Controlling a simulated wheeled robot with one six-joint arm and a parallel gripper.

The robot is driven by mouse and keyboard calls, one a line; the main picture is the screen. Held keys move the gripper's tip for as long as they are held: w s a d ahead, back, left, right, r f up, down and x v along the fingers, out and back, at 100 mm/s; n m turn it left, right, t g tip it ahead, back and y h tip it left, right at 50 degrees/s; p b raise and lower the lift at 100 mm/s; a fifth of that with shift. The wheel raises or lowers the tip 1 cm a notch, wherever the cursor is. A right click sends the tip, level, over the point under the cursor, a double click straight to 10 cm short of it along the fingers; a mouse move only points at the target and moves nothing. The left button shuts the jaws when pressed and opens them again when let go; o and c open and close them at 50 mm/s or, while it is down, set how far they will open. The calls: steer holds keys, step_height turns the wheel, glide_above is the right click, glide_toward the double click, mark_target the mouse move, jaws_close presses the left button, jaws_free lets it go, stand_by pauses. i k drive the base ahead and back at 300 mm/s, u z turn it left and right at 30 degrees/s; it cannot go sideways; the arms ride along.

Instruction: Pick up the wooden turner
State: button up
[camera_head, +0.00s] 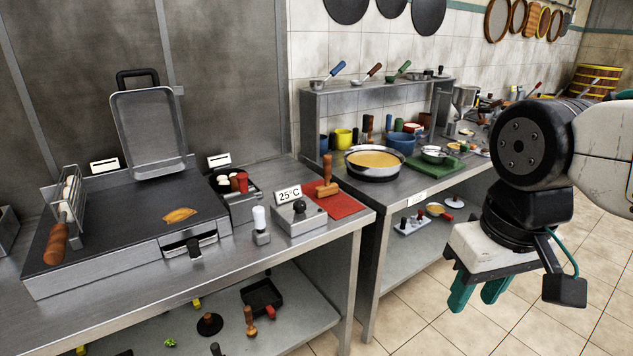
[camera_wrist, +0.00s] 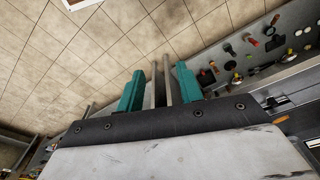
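My gripper (camera_head: 478,297) hangs at the right of the head view, over the tiled floor in front of the counters. Its two teal fingers are apart and nothing is held between them. In the wrist view my gripper (camera_wrist: 160,82) also shows open. I cannot say for certain which thing is the wooden turner. A wooden tool (camera_head: 327,186) with an upright handle is on a red mat (camera_head: 345,205) at the right end of the near counter. A wooden handle (camera_head: 57,243) slopes down from a wire rack at the left. My gripper is well away from both.
A griddle (camera_head: 120,215) with a brown food piece (camera_head: 180,215) fills the near counter. A 25°C display box (camera_head: 300,215) stands before the mat. A pan (camera_head: 374,163) and green board (camera_head: 440,166) are on the far counter. Lower shelves hold several tools. The floor (camera_head: 420,325) is clear.

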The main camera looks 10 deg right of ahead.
mark_target(331, 189)
steer(key=i, duration=1.5)
